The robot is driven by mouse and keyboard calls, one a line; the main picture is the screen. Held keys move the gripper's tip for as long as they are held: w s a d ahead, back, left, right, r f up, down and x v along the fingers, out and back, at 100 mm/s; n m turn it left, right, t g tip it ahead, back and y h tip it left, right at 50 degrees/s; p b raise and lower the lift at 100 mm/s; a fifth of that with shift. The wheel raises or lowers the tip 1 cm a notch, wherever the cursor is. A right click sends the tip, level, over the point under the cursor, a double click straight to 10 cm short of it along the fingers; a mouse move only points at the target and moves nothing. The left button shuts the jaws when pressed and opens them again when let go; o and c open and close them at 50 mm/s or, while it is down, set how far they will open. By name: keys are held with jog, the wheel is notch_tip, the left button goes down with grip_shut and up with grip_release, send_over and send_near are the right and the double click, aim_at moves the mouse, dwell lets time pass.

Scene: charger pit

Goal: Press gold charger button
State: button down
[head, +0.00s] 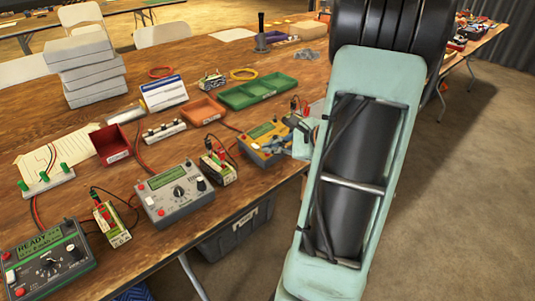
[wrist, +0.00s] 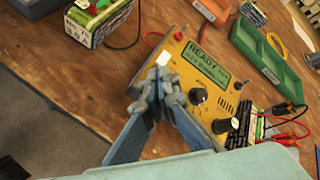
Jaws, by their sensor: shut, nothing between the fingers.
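The gold charger (head: 255,156) stands near the table's front edge, left of my arm in the head view. In the wrist view the gold charger (wrist: 205,72) shows a lit green display reading READY, a red part, a black-and-silver knob and a white button (wrist: 163,58). My gripper (wrist: 162,78), with blue-grey fingers, is shut and empty. Its tips overlap the charger's edge just below the white button in the wrist view. I cannot tell whether they touch it. In the head view my gripper (head: 292,132) is partly hidden by my arm.
A grey charger (head: 176,195) and a dark green charger (head: 45,262) stand further left, with battery packs (head: 217,168) and cables between. Behind are an orange tray (head: 204,110), a green tray (head: 258,92) and a red bin (head: 111,144). A dark crate (head: 236,232) is under the table.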

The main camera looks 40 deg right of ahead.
jog(key=shift+f+b, duration=0.35)
jog(key=shift+b, duration=0.1)
dwell(0.3)
dwell(0.3)
jog(key=shift+s+r+p, duration=0.1)
jog(key=shift+r+p, duration=0.4)
jog(key=shift+r, duration=0.3)
jog(key=r+p, duration=0.2)
jog(key=r, duration=0.1)
jog(key=s+r+p, duration=0.1)
jog(key=r, duration=0.1)
jog(key=shift+d, duration=0.1)
dwell(0.7)
